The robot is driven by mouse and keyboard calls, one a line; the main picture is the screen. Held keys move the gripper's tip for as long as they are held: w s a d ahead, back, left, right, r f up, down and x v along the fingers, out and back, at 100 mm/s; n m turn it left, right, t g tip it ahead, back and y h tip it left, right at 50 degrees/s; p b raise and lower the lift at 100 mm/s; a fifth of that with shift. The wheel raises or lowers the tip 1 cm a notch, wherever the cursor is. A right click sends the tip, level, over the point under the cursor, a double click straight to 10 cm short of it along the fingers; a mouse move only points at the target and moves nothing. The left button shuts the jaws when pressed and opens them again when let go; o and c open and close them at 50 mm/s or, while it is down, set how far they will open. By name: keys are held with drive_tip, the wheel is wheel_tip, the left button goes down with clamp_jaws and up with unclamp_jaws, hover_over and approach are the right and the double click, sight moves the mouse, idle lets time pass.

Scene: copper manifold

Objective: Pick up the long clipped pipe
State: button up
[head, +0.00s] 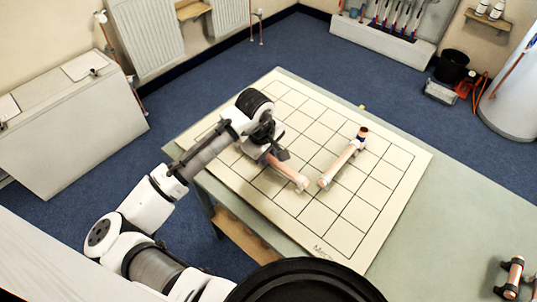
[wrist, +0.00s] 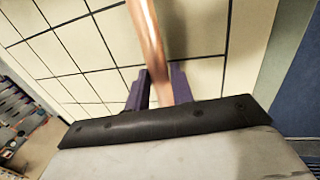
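A copper pipe (head: 284,172) with a pale fitting at its near end lies at a slant over the gridded board, its far part hidden by my gripper. My gripper (head: 274,155) is low over the board at this pipe. In the wrist view the copper pipe (wrist: 147,30) runs down between the two dark fingers of my gripper (wrist: 160,88). The fingers are close to the pipe's sides; whether they press on it cannot be told. A second pipe (head: 342,165), with dark and copper parts at its far end, lies to the right on the board, apart from the gripper.
The white gridded board (head: 365,222) lies on a grey-green table (head: 450,200). A short copper piece with dark clips (head: 513,277) lies at the table's right. The board right of the second pipe is clear. A white cabinet (head: 70,125) stands at the left.

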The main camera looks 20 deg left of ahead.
drive_tip(key=shift+w+d+f, duration=0.1)
drive_tip(key=shift+w+f, duration=0.1)
drive_tip(key=shift+f, duration=0.75)
clamp_jaws()
